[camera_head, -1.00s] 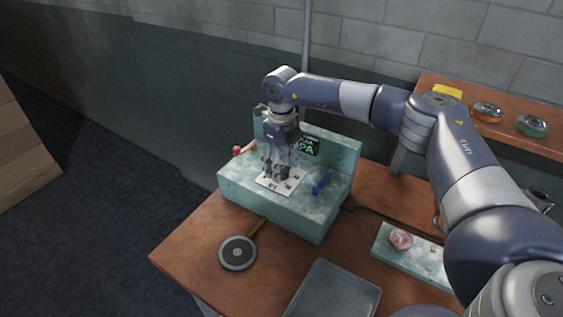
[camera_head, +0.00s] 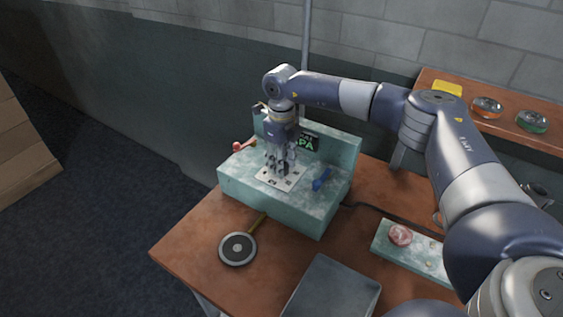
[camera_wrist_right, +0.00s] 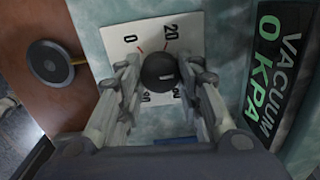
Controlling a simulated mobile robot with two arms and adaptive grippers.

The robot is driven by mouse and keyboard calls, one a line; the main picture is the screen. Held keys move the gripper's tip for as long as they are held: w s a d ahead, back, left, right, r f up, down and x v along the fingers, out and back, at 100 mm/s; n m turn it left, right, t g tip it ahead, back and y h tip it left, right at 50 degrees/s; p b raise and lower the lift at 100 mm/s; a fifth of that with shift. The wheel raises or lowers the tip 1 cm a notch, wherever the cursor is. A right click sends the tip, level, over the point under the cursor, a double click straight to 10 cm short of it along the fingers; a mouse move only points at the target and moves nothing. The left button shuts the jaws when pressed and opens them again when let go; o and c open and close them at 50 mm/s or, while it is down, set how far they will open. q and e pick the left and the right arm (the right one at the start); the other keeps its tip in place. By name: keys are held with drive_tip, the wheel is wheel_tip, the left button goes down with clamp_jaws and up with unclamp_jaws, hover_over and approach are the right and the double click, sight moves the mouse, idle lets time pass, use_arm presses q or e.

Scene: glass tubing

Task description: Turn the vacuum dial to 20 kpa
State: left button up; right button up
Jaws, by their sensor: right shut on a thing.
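The vacuum dial is a dark round knob (camera_wrist_right: 160,71) on a white scale plate (camera_wrist_right: 124,36), which also shows in the head view (camera_head: 264,181). The plate has 0, 20 and further marks, partly covered by the fingers. The display (camera_wrist_right: 272,70) beside it reads VACUUM 0 KPA; it also shows in the head view (camera_head: 306,143). My right gripper (camera_wrist_right: 164,78) is shut on the knob from above, one finger on each side. Where the knob's pointer stands, I cannot tell. My left gripper is not in view.
The pale green bench unit (camera_head: 270,208) carries a blue handle (camera_head: 321,178) and a red-tipped lever (camera_head: 241,146). A dark disc (camera_head: 238,249) and a grey tray (camera_head: 332,288) are in front. A pale board with a pink knob (camera_head: 400,235) lies at right.

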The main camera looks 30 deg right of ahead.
drive_tip(key=n+b, duration=0.1)
drive_tip(key=n, duration=0.1)
drive_tip(key=shift+f+n+b, duration=0.15)
drive_tip(key=shift+n+b, duration=0.2)
drive_tip(key=shift+n, duration=0.05)
drive_tip(key=n+b, duration=0.1)
drive_tip(key=n, duration=0.1)
drive_tip(key=shift+n, duration=0.4)
drive_tip(key=n+b, duration=0.1)
drive_tip(key=n, duration=0.2)
drive_tip(key=shift+n+b, duration=0.5)
drive_tip(key=shift+n, duration=0.7)
drive_tip(key=o, duration=1.1)
